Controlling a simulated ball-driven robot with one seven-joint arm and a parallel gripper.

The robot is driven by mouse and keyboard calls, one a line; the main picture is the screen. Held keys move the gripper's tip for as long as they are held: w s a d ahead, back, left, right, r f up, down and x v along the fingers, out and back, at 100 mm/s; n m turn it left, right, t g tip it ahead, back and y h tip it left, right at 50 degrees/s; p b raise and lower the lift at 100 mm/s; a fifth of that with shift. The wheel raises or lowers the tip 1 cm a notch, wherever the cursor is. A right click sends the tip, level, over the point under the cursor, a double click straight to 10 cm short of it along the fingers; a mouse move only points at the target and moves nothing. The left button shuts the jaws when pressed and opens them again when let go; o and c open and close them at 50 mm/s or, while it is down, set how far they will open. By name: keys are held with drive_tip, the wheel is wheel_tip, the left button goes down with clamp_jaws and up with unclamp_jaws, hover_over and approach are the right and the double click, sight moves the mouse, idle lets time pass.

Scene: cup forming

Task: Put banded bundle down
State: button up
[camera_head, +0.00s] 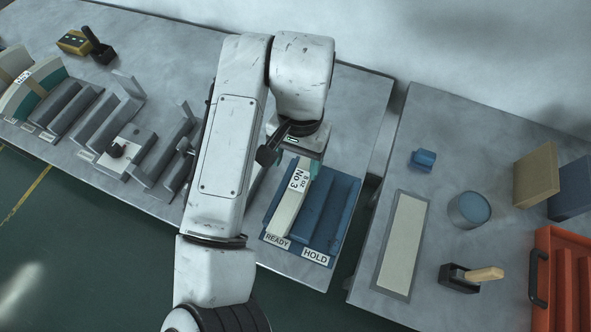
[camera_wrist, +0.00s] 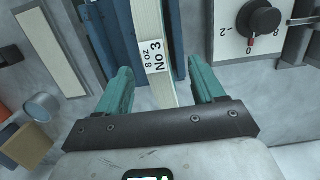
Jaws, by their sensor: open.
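The banded bundle (camera_head: 287,212) is a long cream stack with a white "8 oz No 3" label. It lies in the left channel of the blue tray (camera_head: 347,205), behind the "READY" label (camera_head: 277,241). The channel behind the "HOLD" label (camera_head: 316,256) looks empty. In the wrist view the bundle (camera_wrist: 151,22) runs between the teal fingers of my gripper (camera_wrist: 160,68). The gripper is open, with a visible gap on each side of the bundle. In the head view my gripper (camera_head: 300,164) is at the bundle's far end, partly hidden by my arm.
A dial box (camera_head: 125,151) and grey slotted holders stand left of my arm. On the right table are a pale strip (camera_head: 402,241), a blue-topped can (camera_head: 469,209), a wooden-handled tool (camera_head: 484,274) and an orange crate (camera_head: 556,250). A gap separates the tables.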

drive_tip(key=shift+w+r, duration=0.1)
drive_tip(key=shift+r, duration=0.75)
idle(0.6)
